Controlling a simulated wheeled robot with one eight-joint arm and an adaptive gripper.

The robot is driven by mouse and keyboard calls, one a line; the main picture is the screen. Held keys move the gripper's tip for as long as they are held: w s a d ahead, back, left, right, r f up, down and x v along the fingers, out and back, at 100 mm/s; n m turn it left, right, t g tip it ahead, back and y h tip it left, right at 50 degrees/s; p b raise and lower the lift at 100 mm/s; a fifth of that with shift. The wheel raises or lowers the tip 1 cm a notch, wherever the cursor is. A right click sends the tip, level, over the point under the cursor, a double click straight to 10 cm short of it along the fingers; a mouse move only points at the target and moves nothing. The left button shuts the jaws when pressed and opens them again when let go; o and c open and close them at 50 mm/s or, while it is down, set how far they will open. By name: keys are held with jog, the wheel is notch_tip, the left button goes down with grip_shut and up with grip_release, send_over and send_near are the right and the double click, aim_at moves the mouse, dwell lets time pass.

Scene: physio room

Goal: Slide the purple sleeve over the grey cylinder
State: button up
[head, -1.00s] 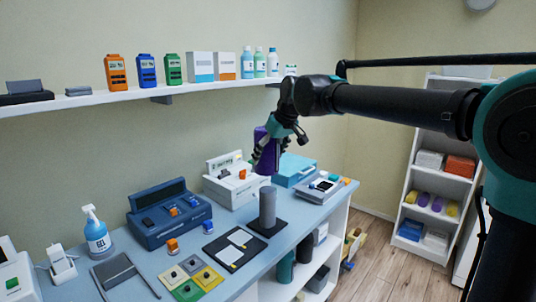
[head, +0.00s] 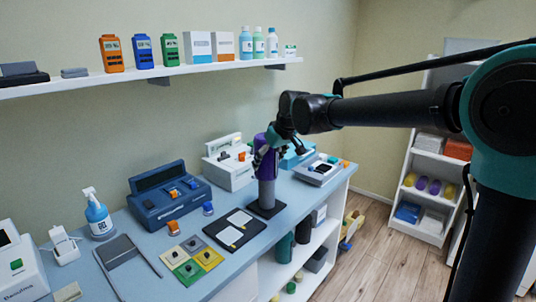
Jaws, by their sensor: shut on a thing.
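The grey cylinder (head: 267,192) stands upright on a dark square base (head: 266,209) on the blue counter. The purple sleeve (head: 265,164) is upright at the cylinder's top, in line with it. The cylinder shows below the sleeve; whether its top is inside the sleeve or just behind it I cannot tell for certain. My gripper (head: 268,154) is shut on the sleeve from above and the right, and its fingers hide part of the sleeve.
A white device (head: 229,176) stands behind and left of the cylinder, and a teal box (head: 296,156) and grey device (head: 318,172) stand to the right. A black board (head: 240,219) lies in front. The wall shelf (head: 150,76) runs above.

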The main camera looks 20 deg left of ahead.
aim_at(268, 190)
jog(key=shift+f, duration=5.45)
jog(key=shift+d+f, duration=0.1)
jog(key=shift+f, duration=0.35)
jog(key=o, duration=1.5)
jog(key=shift+c, duration=0.2)
jog(key=v, duration=1.2)
